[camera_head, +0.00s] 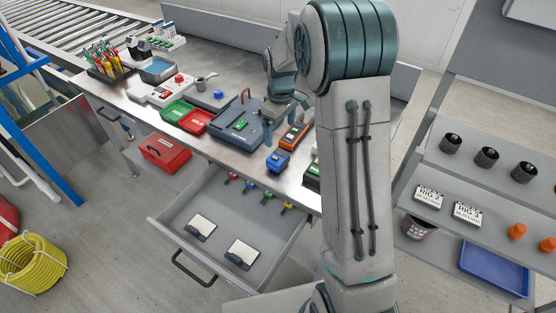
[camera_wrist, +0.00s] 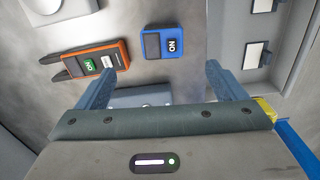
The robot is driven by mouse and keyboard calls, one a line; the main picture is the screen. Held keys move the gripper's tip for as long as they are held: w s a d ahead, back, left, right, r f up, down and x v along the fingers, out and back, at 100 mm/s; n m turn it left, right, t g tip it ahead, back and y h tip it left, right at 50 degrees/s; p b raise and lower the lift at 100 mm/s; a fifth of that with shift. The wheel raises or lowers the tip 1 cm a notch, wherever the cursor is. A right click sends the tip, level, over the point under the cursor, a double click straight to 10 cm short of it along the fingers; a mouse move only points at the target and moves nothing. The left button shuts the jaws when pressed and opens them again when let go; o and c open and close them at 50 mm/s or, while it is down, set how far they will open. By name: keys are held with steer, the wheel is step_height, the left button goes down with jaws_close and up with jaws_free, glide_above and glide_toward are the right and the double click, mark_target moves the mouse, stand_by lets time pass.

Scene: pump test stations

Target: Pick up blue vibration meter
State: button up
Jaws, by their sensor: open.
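The blue vibration meter (camera_head: 278,161) lies on the metal bench near its front edge, above the open drawer. My gripper (camera_head: 284,122) is over the bench, just behind the meter in the head view. In the wrist view my gripper (camera_wrist: 160,70) is open and empty, its two fingers spread apart. The meter lies beyond the fingertips, roughly centred between them, and is not touched. My arm hides part of the bench on the right.
An orange clamp meter (camera_head: 295,136) with a green label lies close to the blue meter. A grey-blue case (camera_head: 232,125) stands left of my gripper. Red and green trays (camera_head: 195,122) are further left.

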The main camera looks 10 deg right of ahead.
mark_target(278, 156)
step_height(278, 156, down, 8)
steer(key=shift+r+p, duration=0.15)
steer(key=shift+p, duration=0.2)
steer(key=shift+w+a+f+p, duration=0.1)
steer(key=shift+f+p, duration=0.15)
steer(key=shift+f, duration=0.6)
steer(key=shift+s+a+f+p, duration=0.1)
steer(key=shift+f+p, duration=0.1)
steer(key=shift+f, duration=0.7)
steer(key=shift+w+a+f+p, duration=0.1)
steer(key=shift+f+p, duration=0.15)
steer(key=shift+f, duration=0.6)
steer(key=c, duration=1.3)
steer(key=shift+c, duration=0.2)
steer(key=shift+r, duration=0.2)
